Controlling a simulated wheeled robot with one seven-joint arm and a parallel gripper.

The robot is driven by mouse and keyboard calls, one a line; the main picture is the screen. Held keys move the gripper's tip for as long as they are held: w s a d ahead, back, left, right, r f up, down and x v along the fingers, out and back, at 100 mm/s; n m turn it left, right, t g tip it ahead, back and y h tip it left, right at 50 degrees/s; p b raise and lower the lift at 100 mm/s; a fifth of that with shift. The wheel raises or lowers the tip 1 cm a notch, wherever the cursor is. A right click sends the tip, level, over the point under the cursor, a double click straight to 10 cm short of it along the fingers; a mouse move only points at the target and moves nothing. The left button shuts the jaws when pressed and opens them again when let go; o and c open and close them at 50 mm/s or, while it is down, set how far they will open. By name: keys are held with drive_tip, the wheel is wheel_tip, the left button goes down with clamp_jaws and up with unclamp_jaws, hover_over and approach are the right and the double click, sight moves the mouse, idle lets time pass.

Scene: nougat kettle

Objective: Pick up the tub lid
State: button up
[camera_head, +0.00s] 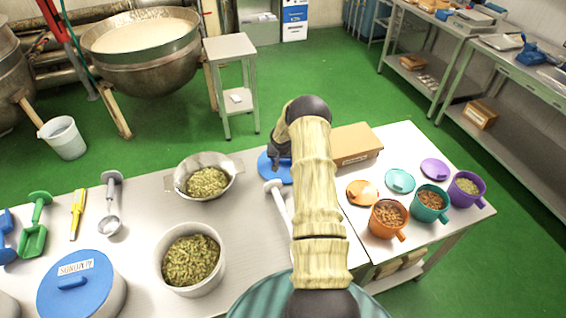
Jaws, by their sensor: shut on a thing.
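A round blue tub lid (266,170) is at the back edge of the white table, just right of the metal colander. My gripper (281,156) is over the lid and shut on it, seemingly at its handle. My fingers and arm hide the grip and part of the lid, and I cannot tell whether the lid touches the table. An open white tub (178,284) of green nuts stands at the front. Another white tub, labelled ALMONDS, wears a similar blue lid (77,288) at the front left.
The colander (228,171) of green nuts is close to the left. A cardboard box (357,143) is close to the right. Orange (376,226), teal (424,213) and purple (466,196) cups stand at the right. A white-handled tool (277,193) lies beside my arm.

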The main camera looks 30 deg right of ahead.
wheel_tip(320, 180, up, 10)
drive_tip(key=b, duration=0.3)
idle(0.3)
idle(0.4)
drive_tip(key=s+a+r+n+y, duration=0.1)
drive_tip(key=s+a+n, duration=0.1)
drive_tip(key=a, duration=0.8)
drive_tip(key=s+a+r+n+y, duration=0.1)
drive_tip(key=s+a+n, duration=0.2)
drive_tip(key=a, duration=0.8)
drive_tip(key=s+a+r+n+y, duration=0.1)
drive_tip(key=a+n, duration=0.4)
drive_tip(key=a, duration=0.5)
drive_tip(key=shift+s+a+r+n+t+y, duration=0.25)
drive_tip(key=shift+s+n+t+y, duration=0.2)
drive_tip(key=shift+s, duration=0.7)
drive_tip(key=shift+r, duration=0.1)
